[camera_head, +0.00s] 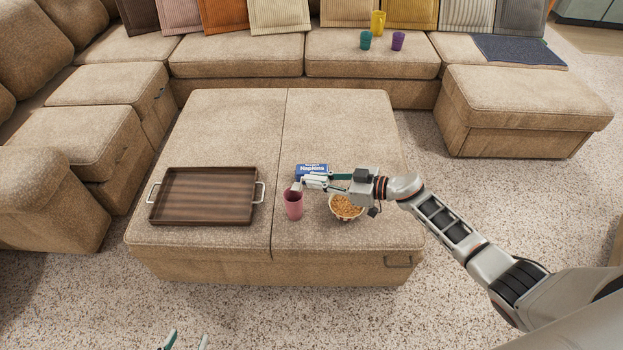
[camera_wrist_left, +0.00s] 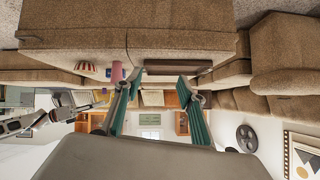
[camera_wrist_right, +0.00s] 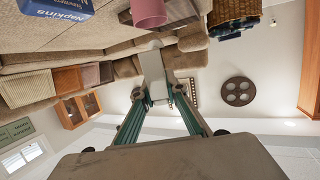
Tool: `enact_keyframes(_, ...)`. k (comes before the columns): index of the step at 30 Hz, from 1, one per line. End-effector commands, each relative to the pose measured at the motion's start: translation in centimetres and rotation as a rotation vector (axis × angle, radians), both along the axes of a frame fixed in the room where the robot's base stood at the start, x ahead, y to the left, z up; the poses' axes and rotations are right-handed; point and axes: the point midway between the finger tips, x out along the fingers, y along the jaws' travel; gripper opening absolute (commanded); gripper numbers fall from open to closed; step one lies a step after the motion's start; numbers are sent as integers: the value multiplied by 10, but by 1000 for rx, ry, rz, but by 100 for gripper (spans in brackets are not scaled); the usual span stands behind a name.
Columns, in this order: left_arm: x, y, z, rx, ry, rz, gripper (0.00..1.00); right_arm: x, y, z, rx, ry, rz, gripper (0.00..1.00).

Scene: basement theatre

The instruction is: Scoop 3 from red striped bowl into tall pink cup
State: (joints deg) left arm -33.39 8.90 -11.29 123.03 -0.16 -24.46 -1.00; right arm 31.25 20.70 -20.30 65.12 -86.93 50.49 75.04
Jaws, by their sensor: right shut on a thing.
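The tall pink cup (camera_head: 293,206) stands on the ottoman, left of the bowl (camera_head: 346,208), which is filled with small tan pieces. The bowl's red stripes show in the left wrist view (camera_wrist_left: 87,69). My right gripper (camera_head: 307,182) is shut on a pale scoop (camera_wrist_right: 153,72), whose head is close to the cup's rim in the head view. The cup also shows past the scoop in the right wrist view (camera_wrist_right: 148,12). Whether the scoop holds anything cannot be told. My left gripper (camera_head: 187,341) is open and empty, in front of the ottoman.
A blue napkins box (camera_head: 312,169) lies behind the cup. A brown tray (camera_head: 205,198) with metal handles occupies the ottoman's left half. Teal (camera_head: 366,40), purple (camera_head: 398,41) and yellow (camera_head: 378,23) cups stand on the sofa behind. The ottoman's back part is clear.

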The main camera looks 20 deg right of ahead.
Motion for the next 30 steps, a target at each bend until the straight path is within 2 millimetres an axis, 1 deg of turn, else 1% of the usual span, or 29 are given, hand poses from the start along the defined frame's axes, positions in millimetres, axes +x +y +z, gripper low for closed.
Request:
enact_keyframes(1,-6,-3,-13,-4,18,-5,40,-8,-2,-21,19,7,0,0)
enact_keyframes(3,-6,-6,-16,-11,18,-11,40,-10,-6,-25,43,-12,-2,0)
enact_keyframes(9,-6,-15,-21,-32,21,-24,40,-15,-12,-31,120,-66,-3,0)
enact_keyframes(11,-2,-20,-15,-48,8,-23,40,-13,-12,-25,133,-84,-2,0)
enact_keyframes(14,2,-29,-9,-76,-8,-22,40,-13,-14,-23,155,-103,-1,0)
enact_keyframes(22,9,-48,0,-152,-34,-15,40,-17,-19,-27,207,-143,-3,0)
enact_keyframes(23,15,-49,11,-156,-56,-16,40,-16,-20,-18,209,-152,-2,0)
enact_keyframes(24,17,-47,14,-147,-61,-17,40,-14,-21,-7,211,-164,-1,0)
enact_keyframes(27,14,-42,10,-126,-51,-19,40,-15,-24,5,220,-175,-1,0)
enact_keyframes(30,12,-39,8,-113,-46,-21,40,-16,-25,11,226,-180,0,0)
